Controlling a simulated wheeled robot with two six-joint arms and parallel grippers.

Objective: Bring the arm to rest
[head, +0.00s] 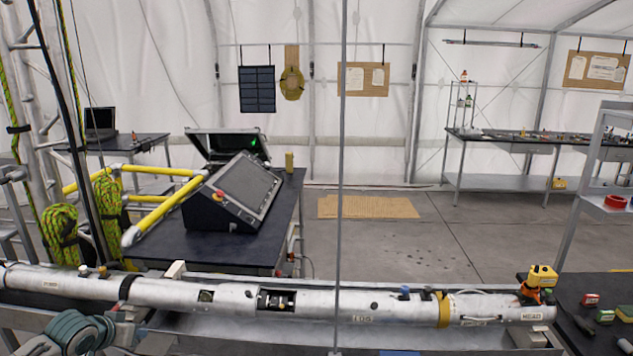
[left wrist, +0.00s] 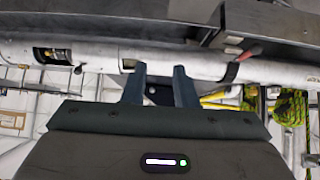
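My left gripper (head: 104,331) is low at the left of the head view, just in front of the long silver tube (head: 225,297). In the left wrist view, its two dark fingers (left wrist: 160,74) stand apart with nothing visibly held between them. The tube (left wrist: 200,63) runs across behind the fingertips there. I cannot tell whether the fingers touch it. My right gripper is not in view.
The tube lies across the front, with an orange and yellow device (head: 538,283) at its right end. Behind it stand a dark table (head: 170,252) with a console (head: 232,195), yellow rails (head: 160,215) and a green rope coil (head: 62,235).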

